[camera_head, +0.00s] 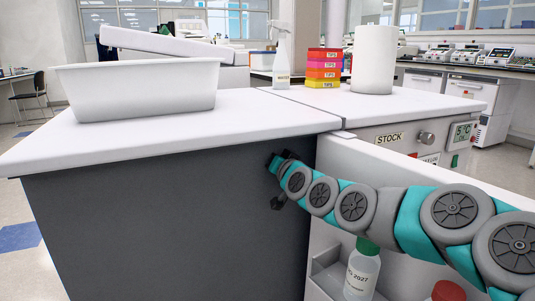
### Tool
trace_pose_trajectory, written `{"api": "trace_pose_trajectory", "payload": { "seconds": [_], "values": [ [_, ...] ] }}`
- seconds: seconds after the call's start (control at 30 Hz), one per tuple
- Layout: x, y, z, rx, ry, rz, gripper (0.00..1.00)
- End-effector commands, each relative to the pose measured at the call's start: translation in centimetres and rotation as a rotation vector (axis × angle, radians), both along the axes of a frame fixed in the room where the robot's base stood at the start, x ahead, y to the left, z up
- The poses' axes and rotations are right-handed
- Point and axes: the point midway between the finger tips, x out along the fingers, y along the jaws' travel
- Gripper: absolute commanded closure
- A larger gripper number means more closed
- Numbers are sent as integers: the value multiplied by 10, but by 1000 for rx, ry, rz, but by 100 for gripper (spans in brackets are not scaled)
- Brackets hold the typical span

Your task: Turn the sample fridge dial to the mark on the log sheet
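The fridge's grey round dial (426,138) is on the front panel at right, between a "STOCK" label (389,139) and a small display reading about 5 °C (461,132). Its pointer is too small to read. A red-and-white label (430,158) is partly visible below the dial; I cannot tell whether it is the log sheet. No log sheet is clearly seen. My gripper (276,182) is far left of the dial, beside the counter's dark grey side panel (170,220). Its dark fingers look spread, with nothing between them.
An open white door (400,158) stands under my arm, with a green-capped bottle (362,272) and a red cap (448,291) in its shelf. A white tub (140,88), spray bottle (282,55), tip boxes (323,68) and white cylinder (374,60) stand on the counter.

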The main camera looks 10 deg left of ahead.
Motion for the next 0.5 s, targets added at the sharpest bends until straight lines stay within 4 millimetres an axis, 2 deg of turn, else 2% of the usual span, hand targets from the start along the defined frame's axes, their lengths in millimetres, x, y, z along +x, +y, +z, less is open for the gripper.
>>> {"api": "trace_pose_trajectory", "payload": {
  "seconds": [0.47,0.5],
  "values": [
    [0,0,-1,10,9,1,100],
    [0,0,0,10,9,1,52]
  ]
}}
